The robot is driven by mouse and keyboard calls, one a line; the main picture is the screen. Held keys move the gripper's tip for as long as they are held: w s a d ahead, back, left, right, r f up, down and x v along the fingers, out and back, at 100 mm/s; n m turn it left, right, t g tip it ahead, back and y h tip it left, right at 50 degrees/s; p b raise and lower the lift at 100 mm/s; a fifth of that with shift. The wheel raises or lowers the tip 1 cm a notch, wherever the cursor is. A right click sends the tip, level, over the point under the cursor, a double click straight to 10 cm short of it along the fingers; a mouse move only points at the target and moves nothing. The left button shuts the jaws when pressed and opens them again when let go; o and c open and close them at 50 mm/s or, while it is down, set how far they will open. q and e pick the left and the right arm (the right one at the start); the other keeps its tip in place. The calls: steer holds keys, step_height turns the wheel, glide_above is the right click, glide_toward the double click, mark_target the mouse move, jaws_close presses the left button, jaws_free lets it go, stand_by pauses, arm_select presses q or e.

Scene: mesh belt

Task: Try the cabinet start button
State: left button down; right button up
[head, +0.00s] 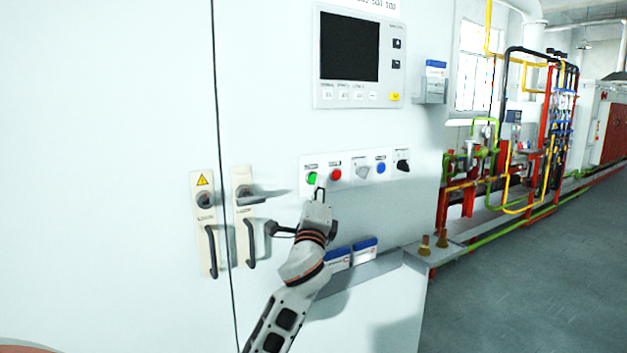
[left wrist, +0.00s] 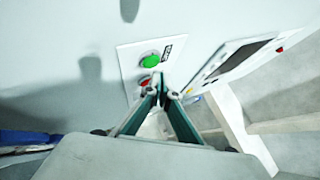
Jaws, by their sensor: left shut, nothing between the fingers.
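The cabinet (head: 110,150) is a large pale wall of panels. Its button panel (head: 325,163) carries a green button (head: 312,179), a red button (head: 336,174), a blue button (head: 381,168) and a dark switch. My left gripper (head: 320,190) is shut and empty, its fingertips just below and right of the green button in the head view. In the left wrist view the green button (left wrist: 151,61) lies beyond the fingertips (left wrist: 163,84), with the red button (left wrist: 144,81) close to their left. I cannot tell whether the fingertips touch the panel. My right gripper does not show.
Cabinet handles (head: 250,240) stick out left of my left arm. A ledge (head: 360,272) with small blue-and-white boxes (head: 365,249) juts out below the panel. A screen (head: 349,47) sits above. Open floor (head: 520,280) and coloured pipework (head: 510,140) lie to the right.

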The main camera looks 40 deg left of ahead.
arm_select(q)
steer(key=d, duration=0.1)
steer(key=s+d, duration=0.1)
steer(key=d, duration=0.1)
steer(key=s+d, duration=0.1)
steer(key=shift+d+p, duration=0.3)
stand_by(0.6)
steer(key=s+d+f+n+g+h, duration=0.1)
steer(key=s+d+f+h, duration=0.15)
steer(key=f, duration=0.85)
steer(key=s+d+f+n+g+h, duration=0.1)
steer(key=d+f+h, duration=0.3)
steer(key=f, duration=0.8)
steer(key=s+d+f+n+g+h, duration=0.1)
steer(key=s+d+f+g+h, duration=0.2)
steer(key=f, duration=0.8)
steer(key=s+d+f+n+g+h, duration=0.2)
steer(key=s+d+f+n, duration=0.2)
steer(key=s+f, duration=0.8)
steer(key=s+d+f+n+g+h, duration=0.2)
steer(key=s+d+f+n, duration=0.2)
steer(key=s+d+f, duration=0.3)
steer(key=s+f, duration=0.5)
steer(key=s, duration=0.2)
steer(key=shift+s+d+f+n+g, duration=0.2)
steer(key=shift+d+f+n+g, duration=0.05)
steer(key=shift+f+n+g, duration=0.15)
